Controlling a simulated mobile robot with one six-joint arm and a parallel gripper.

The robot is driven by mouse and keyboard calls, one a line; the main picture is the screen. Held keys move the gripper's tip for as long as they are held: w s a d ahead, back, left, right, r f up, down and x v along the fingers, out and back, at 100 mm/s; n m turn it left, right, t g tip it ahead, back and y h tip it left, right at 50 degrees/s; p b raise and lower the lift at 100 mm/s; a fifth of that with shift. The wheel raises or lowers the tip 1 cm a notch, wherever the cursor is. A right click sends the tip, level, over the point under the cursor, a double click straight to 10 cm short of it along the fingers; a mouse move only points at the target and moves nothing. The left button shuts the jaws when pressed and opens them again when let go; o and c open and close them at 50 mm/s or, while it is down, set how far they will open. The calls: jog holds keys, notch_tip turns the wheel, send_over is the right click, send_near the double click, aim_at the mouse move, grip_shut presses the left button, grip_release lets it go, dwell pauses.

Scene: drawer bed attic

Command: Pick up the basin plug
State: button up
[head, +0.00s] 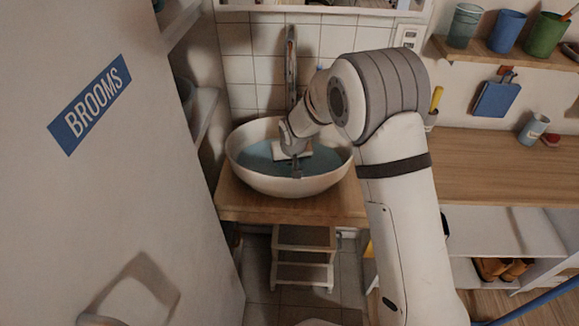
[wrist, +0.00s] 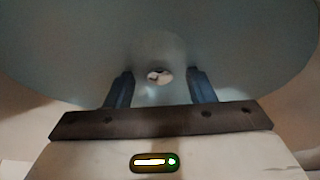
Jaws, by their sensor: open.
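The basin (head: 248,178) is a white round bowl on a wooden counter, with blue-grey water or a blue-grey inside. My gripper (head: 297,168) reaches down into it, its tip near the middle. In the wrist view my gripper (wrist: 160,82) is open, with one dark finger on each side. A small pale and dark thing (wrist: 159,76), which looks like the basin plug, shows between and just beyond the fingertips. I cannot tell how far below them it lies. My arm and gripper hide this spot in the head view.
A tall tap (head: 291,60) stands behind the basin, close to my arm. A white door marked BROOMS (head: 90,105) fills the left side. A wooden worktop (head: 500,165) lies to the right, with a shelf of cups (head: 507,32) above it. A small step stool (head: 303,240) stands below the basin.

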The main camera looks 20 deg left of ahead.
jog(key=shift+c, duration=0.2)
grip_shut()
dwell(0.3)
